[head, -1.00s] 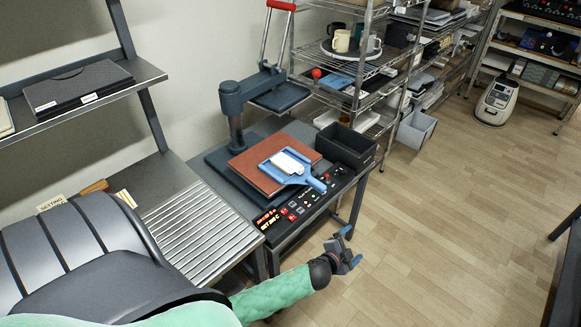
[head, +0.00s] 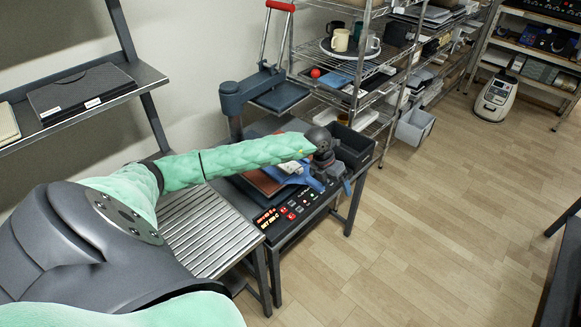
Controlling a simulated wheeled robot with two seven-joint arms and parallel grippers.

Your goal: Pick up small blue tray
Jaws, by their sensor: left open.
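The small blue tray (head: 297,179) lies on a reddish-brown board (head: 260,183) on the press bench. A white item (head: 291,166) rests on the tray. My left arm reaches across from the left and hides much of the tray and board. My left gripper (head: 335,181) is open, beside or over the handle end of the tray. I cannot tell whether its fingers touch or surround the handle. My right gripper is not in view.
A dark open bin (head: 354,151) stands just behind my left gripper. The press (head: 262,92) with red-gripped lever rises behind the board. A lit control panel (head: 285,213) runs along the bench front. A wire shelf (head: 358,65) stands behind.

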